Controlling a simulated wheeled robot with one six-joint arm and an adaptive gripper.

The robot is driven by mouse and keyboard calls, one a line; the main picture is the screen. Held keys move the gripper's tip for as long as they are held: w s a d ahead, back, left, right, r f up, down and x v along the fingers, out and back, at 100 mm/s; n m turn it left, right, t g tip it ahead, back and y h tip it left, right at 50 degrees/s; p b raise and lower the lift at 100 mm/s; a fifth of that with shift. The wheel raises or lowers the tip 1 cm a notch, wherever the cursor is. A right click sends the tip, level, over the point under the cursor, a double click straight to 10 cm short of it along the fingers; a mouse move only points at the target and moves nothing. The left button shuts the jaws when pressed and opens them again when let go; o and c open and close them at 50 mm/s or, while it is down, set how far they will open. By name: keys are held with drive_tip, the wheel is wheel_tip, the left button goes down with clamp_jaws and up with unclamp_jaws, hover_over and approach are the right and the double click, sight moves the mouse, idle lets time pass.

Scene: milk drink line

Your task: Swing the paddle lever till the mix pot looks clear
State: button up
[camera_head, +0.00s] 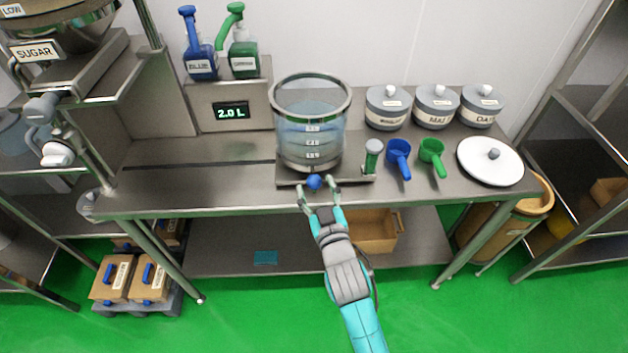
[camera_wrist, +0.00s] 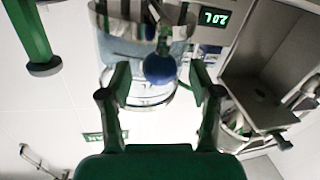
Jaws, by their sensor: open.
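The mix pot (camera_head: 311,120) is a clear vessel with a metal rim and level marks, holding pale bluish, see-through liquid. It stands on a metal base on the bench. A blue ball knob (camera_head: 314,181), seemingly the paddle lever's end, sticks out at the base's front. My gripper (camera_head: 318,190) is open at the bench's front edge, its fingers on either side of the knob. In the wrist view the knob (camera_wrist: 159,68) sits between the open fingers (camera_wrist: 160,82), with gaps on both sides. The pot (camera_wrist: 118,48) shows behind it. The paddle itself is not clear.
A green-and-white upright handle (camera_head: 372,158) stands just right of the pot. Blue (camera_head: 399,158) and green (camera_head: 432,156) scoops, a white lid (camera_head: 490,160) and lidded jars (camera_head: 388,107) lie further right. A display (camera_head: 231,113) reads 2.0 L. The bench (camera_head: 200,185) left of the pot is clear.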

drive_tip(key=shift+w+a, duration=0.2)
drive_tip(key=shift+w, duration=1.05)
clamp_jaws()
